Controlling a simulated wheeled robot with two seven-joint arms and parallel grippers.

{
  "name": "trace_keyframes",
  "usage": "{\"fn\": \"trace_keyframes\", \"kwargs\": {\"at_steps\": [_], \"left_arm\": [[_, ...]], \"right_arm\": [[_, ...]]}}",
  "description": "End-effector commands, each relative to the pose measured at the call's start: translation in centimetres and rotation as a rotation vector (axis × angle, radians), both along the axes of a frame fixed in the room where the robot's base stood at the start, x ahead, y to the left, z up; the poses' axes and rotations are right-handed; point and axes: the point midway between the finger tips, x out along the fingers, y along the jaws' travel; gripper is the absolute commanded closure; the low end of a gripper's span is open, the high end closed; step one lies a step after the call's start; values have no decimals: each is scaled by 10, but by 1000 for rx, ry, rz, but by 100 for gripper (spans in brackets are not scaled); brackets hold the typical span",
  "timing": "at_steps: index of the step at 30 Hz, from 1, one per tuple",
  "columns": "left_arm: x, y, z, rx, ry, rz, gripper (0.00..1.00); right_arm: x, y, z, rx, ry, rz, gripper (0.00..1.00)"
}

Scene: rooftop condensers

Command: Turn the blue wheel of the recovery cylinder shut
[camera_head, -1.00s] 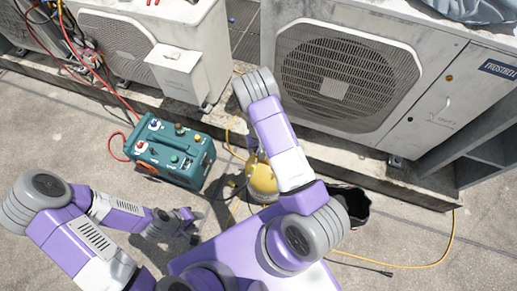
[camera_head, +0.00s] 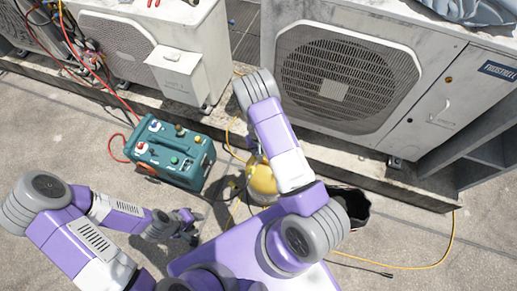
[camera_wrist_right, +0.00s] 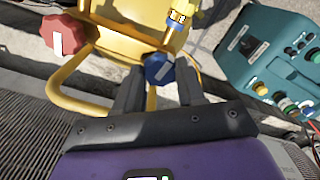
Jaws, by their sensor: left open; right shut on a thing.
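The yellow recovery cylinder (camera_head: 262,180) stands on the ground in the head view, partly covered by my right arm. In the right wrist view its blue wheel (camera_wrist_right: 159,68) sits between the fingers of my right gripper (camera_wrist_right: 158,82), which is shut on it. A red wheel (camera_wrist_right: 64,36) with a white mark is to the left, apart from the gripper. My right gripper is hidden in the head view. My left gripper (camera_head: 190,222) is open and empty, low over the ground left of the cylinder.
A teal recovery machine (camera_head: 172,152) with several knobs and ports stands left of the cylinder. Condenser units (camera_head: 345,75) line the back on a concrete kerb. Yellow (camera_head: 453,235) and red hoses cross the ground.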

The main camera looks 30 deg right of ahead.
Motion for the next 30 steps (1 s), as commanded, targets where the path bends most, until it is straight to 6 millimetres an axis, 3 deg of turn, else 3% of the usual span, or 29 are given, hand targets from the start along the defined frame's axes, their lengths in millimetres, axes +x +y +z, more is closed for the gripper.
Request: {"fn": "trace_keyframes", "kwargs": {"at_steps": [30], "left_arm": [[0,0,22,0,0,0,57]], "right_arm": [[0,0,1,-1,0,-917,92]]}}
